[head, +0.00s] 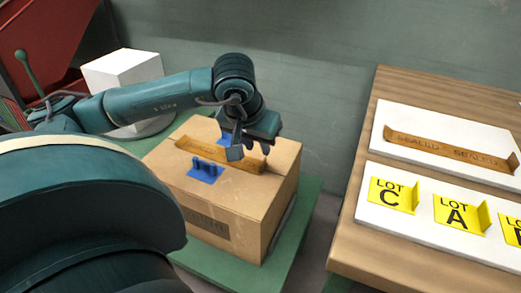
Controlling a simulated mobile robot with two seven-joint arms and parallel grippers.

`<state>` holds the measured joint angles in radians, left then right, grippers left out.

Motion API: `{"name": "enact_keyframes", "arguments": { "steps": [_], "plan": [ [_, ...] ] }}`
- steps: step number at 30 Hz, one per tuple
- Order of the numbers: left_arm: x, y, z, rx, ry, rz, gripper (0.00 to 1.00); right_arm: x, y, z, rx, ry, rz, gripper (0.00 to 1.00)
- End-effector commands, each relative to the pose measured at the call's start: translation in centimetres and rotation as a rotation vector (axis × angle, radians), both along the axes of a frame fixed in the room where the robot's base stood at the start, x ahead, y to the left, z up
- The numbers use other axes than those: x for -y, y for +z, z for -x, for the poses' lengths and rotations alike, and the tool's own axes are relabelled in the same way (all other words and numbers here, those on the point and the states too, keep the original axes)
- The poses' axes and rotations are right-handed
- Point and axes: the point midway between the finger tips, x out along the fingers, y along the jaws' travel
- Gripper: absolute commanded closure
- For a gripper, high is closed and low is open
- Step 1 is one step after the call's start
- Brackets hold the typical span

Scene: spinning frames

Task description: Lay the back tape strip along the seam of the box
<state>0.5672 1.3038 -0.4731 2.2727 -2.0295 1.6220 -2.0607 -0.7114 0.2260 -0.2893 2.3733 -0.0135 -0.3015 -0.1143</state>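The cardboard box (272,190) stands on a green table at the centre. A brown tape strip (215,158) lies across its top, running from back left to front right. A second brown tape strip (450,152), printed "SEALED", lies on a white board at the right. My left gripper (250,151) points down over the box top at the right part of the strip there. Its fingers partly hide that end, and I cannot tell whether they grip it or are apart from it. My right gripper is not in view.
A blue piece with pegs (203,174) sits on the box top in front of the strip, with more blue behind it. Yellow lot labels (393,195) stand on a nearer white board (375,217) on the wooden table (348,240). A white block (122,72) is behind my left arm. A gap separates the tables.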

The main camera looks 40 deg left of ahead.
Motion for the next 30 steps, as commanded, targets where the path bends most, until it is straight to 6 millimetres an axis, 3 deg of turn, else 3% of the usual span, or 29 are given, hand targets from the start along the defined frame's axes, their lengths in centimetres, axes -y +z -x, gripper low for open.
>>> {"name": "enact_keyframes", "arguments": {
  "steps": [3, 9, 30],
  "plan": [
    [0.3, 2.5, 0.8, 0.003, -0.001, -0.001, 0.74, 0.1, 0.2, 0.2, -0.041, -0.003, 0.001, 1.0],
    [0.6, 4.6, 1.7, 0.002, -0.001, 0.001, 0.74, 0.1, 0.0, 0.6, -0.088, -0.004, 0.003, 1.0],
    [0.6, 5.1, 2.0, 0.0, 0.0, 0.001, 0.74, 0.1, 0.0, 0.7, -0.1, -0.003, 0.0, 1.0]
  ]
}}
